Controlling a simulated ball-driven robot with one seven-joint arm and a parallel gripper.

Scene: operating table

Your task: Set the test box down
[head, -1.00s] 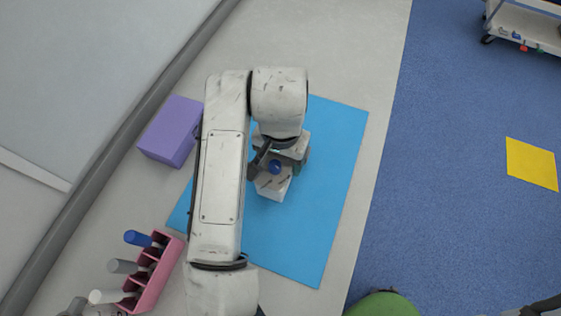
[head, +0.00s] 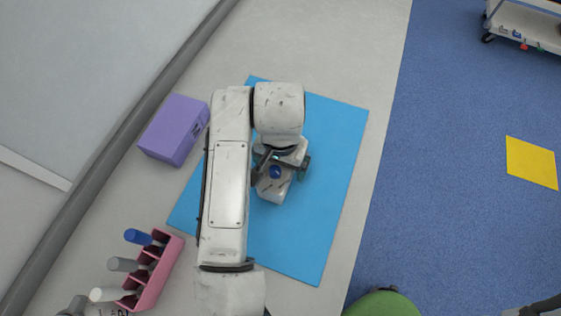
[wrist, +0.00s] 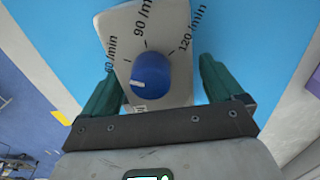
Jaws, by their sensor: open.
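The test box (head: 271,194) is a small pale grey box with a blue knob and rate markings on its face. It is over the blue mat (head: 330,140) and appears to rest on it, partly hidden under my gripper in the head view. In the wrist view the test box (wrist: 180,25) shows its blue knob (wrist: 151,76) and the marks 60, 90 and 120 /min. My gripper (wrist: 160,75) is open, with one dark green finger on each side of the box. Gaps of blue show between the fingers and the box. The gripper (head: 283,170) is low over the mat in the head view.
A purple box (head: 172,130) stands left of the mat. A pink rack (head: 155,280) with blue, grey and white handled items is at lower left. The table's right edge drops to a blue floor with a yellow patch (head: 531,162). The mat's right side is clear.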

